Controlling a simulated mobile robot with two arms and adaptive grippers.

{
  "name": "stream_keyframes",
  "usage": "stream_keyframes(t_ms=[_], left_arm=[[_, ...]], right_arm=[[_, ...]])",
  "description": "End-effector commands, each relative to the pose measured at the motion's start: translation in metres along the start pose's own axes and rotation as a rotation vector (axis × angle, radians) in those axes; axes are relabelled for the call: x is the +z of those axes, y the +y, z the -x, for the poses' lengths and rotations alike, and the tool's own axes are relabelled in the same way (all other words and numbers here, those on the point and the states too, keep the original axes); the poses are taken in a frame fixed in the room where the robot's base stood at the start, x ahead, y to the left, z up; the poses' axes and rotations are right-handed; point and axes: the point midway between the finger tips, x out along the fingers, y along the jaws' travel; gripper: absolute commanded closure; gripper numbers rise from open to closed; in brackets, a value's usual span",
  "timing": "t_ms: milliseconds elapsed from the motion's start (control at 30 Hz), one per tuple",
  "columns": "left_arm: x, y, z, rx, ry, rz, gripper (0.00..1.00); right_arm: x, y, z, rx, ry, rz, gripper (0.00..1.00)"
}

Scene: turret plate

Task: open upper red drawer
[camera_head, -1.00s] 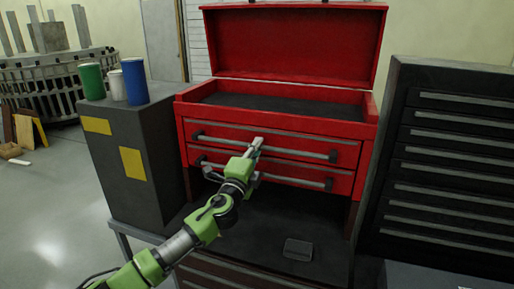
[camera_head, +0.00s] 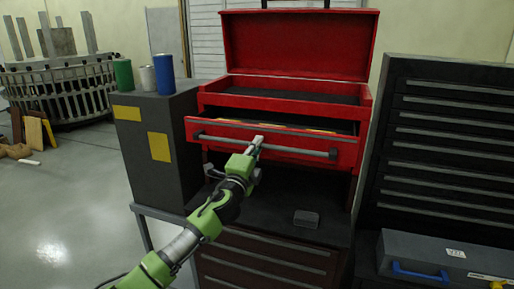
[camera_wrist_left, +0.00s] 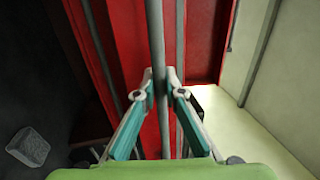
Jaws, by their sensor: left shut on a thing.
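The red tool chest (camera_head: 300,45) stands with its lid up in the head view. Its upper red drawer (camera_head: 225,127) is pulled part way out, and a dark interior shows behind its front. A long grey bar handle (camera_head: 300,149) crosses the drawer front. My left gripper (camera_head: 257,143) is shut on this handle near its middle. In the left wrist view the fingers (camera_wrist_left: 160,82) close around the grey bar (camera_wrist_left: 156,40), with the red front behind. The lower red drawer is mostly hidden below the upper one. My right gripper is not in view.
A dark cabinet (camera_head: 150,165) with green, white and blue cans stands left of the chest. A dark drawer cabinet (camera_head: 440,150) and a grey case (camera_head: 420,250) are at the right. A small grey box (camera_head: 306,218) lies on the dark shelf below the drawers.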

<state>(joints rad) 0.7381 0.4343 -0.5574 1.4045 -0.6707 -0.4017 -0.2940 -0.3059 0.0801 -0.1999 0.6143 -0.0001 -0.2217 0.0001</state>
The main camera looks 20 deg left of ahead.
Motion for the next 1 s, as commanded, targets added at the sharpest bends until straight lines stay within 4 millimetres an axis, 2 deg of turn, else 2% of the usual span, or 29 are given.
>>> stream_keyframes(t_ms=[33, 133, 500, 533, 600, 1000], left_arm=[[-0.001, 0.002, 0.001, 0.002, 0.002, 0.001, 1.0], [-0.001, 0.001, 0.0, 0.001, 0.002, 0.001, 1.0], [-0.001, 0.0, 0.0, -0.001, 0.002, 0.001, 1.0], [-0.001, 0.0, 0.0, -0.001, 0.002, 0.001, 0.85], [-0.001, 0.0, 0.0, -0.001, 0.002, 0.001, 0.73], [0.0, 0.0, 0.004, -0.001, 0.0, 0.0, 0.73]], right_arm=[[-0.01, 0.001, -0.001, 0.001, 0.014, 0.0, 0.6], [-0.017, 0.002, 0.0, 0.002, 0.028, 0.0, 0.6], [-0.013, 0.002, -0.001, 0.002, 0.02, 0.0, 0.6], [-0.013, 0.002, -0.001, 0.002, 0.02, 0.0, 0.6], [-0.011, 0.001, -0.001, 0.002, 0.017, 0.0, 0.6], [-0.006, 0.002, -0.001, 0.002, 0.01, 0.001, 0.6]])
